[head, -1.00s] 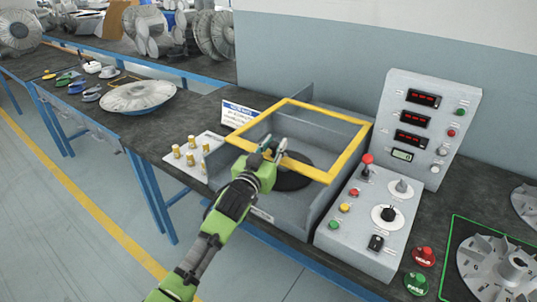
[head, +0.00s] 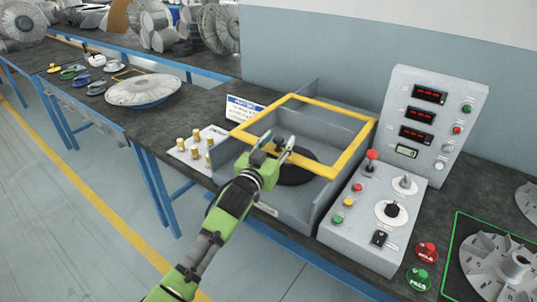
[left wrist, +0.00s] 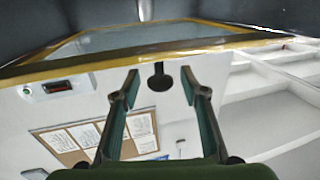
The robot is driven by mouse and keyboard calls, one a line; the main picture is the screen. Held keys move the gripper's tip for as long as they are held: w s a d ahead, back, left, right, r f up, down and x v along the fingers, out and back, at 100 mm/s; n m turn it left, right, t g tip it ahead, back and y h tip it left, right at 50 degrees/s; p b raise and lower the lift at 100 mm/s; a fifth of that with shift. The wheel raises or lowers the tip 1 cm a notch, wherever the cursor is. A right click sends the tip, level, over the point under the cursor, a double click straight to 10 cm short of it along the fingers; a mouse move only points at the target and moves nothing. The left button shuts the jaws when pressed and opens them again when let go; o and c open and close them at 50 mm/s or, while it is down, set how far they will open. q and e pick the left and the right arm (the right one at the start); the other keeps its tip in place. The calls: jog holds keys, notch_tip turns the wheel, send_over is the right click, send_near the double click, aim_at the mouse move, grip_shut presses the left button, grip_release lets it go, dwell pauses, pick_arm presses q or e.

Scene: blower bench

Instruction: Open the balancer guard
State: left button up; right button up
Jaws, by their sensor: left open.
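The balancer guard (head: 345,160) is a clear panel in a yellow frame over the grey balancer box (head: 318,205). Its front bar stands above the box's low front; I cannot tell how far it is raised. My left gripper (head: 277,145) is at the front bar, fingers apart. In the left wrist view, the yellow bar (left wrist: 150,55) crosses the top, and a dark round knob (left wrist: 158,78) shows just below it, between and beyond the open fingers (left wrist: 158,85). Nothing is gripped. A dark disc (head: 298,172) lies inside the box. My right gripper is not in view.
A control box (head: 350,238) with a red-topped lever stands right of the balancer, with a display panel (head: 432,120) behind. Several brass weights stand on a white plate (head: 180,155) to the left. A fan wheel (head: 495,265) lies at the right.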

pick_arm(q)
jog(key=v, duration=1.1)
